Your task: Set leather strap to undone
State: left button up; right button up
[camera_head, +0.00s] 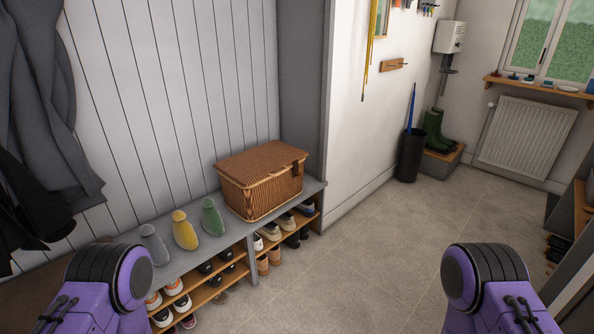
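A brown wicker basket (250,194) with a closed lid (262,160) stands on the grey boot bench. A small dark leather strap (297,167) hangs from the lid's right edge over the basket's side. It is too small here to tell whether its end is fastened. Only purple links of my two arms show, at the bottom left and bottom right, well apart from the basket. Neither gripper is in the picture.
Grey, yellow and green rounded objects (185,230) stand on the bench left of the basket. Shoes fill the wooden shelves below. Dark coats (38,100) hang at the left. The tiled floor (375,255) in the middle is clear. Green boots (433,128) stand at the back.

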aim_at(296, 173)
jog(key=u, duration=0.5)
jog(key=k, duration=0.25)
jog(key=z, duration=1.3)
jog(key=i, duration=0.95)
jog(key=u, duration=0.45)
jog(key=i, duration=0.75)
jog(key=u, duration=1)
jog(key=i, duration=0.25)
jog(key=u, duration=0.2)
